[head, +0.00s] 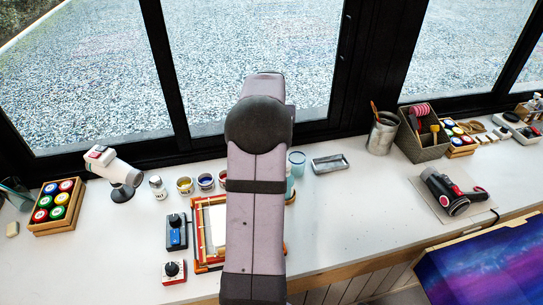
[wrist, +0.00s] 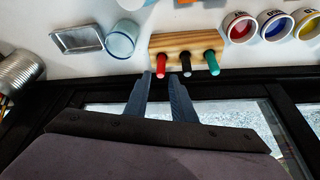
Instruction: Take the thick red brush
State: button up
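In the wrist view, a red handle (wrist: 161,66), which looks like the red brush, sticks out of a light wooden rack (wrist: 190,42). A black handle (wrist: 187,69) and a green handle (wrist: 212,63) stand beside it in the same rack. My gripper (wrist: 161,76) is open, with two dark blue-grey fingers. The end of the red handle lies in line with the gap between the fingertips; I cannot tell whether it is inside the gap. In the head view my arm hides most of the rack and the gripper.
Paint pots (wrist: 241,28) stand right of the rack in the wrist view. A glass cup (wrist: 122,40) and metal tray (wrist: 77,40) stand left. In the head view a metal can (head: 382,135) and grey basket (head: 421,143) stand further right. Black window frames border the counter (head: 345,215).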

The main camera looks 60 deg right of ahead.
jog(key=shift+p+x, duration=1.75)
jog(key=shift+x, duration=1.85)
jog(key=shift+w, duration=0.1)
grip_shut()
